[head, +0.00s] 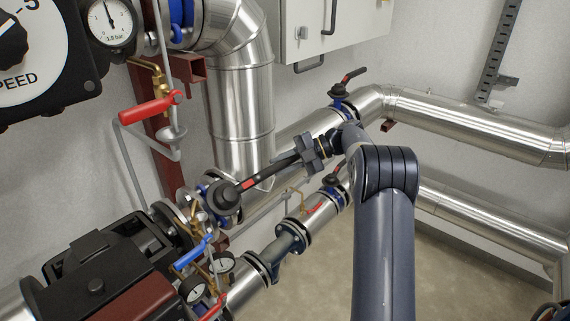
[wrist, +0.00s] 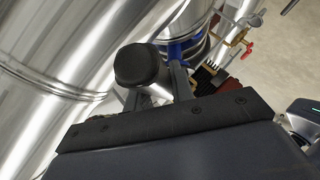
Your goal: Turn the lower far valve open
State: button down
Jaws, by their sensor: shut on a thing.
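My gripper (head: 287,163) is shut on the long black lever with a red band (head: 250,184) of the near valve on the upper, thicker pipe. This valve has a round black hub (head: 224,197) and a blue body. The lever points up and right toward my gripper. In the wrist view, my gripper (wrist: 155,88) faces a round black cap (wrist: 140,65) and a blue valve body (wrist: 182,50); the grip is partly hidden. The lower far valve (head: 331,181), with black hub and red-and-black lever, sits on the thinner lower pipe, beside my arm and apart from my gripper.
Another valve (head: 340,92) stands at the far end of the upper pipe. A red lever (head: 150,108), a blue lever (head: 194,254) and small gauges (head: 222,263) crowd the left. A grey cabinet (head: 330,28) hangs behind.

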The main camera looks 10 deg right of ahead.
jog(key=shift+w+a+r+n+g+p, duration=0.3)
jog(key=shift+r+n+p, duration=0.1)
jog(key=shift+r, duration=0.15)
jog(key=c, duration=1.2)
grip_release()
jog(key=shift+c, duration=0.2)
jog(key=shift+f, duration=0.1)
jog(key=shift+d, duration=0.5)
jog(key=v, duration=1)
jog(key=shift+a+r, duration=0.2)
jog(key=shift+r, duration=0.15)
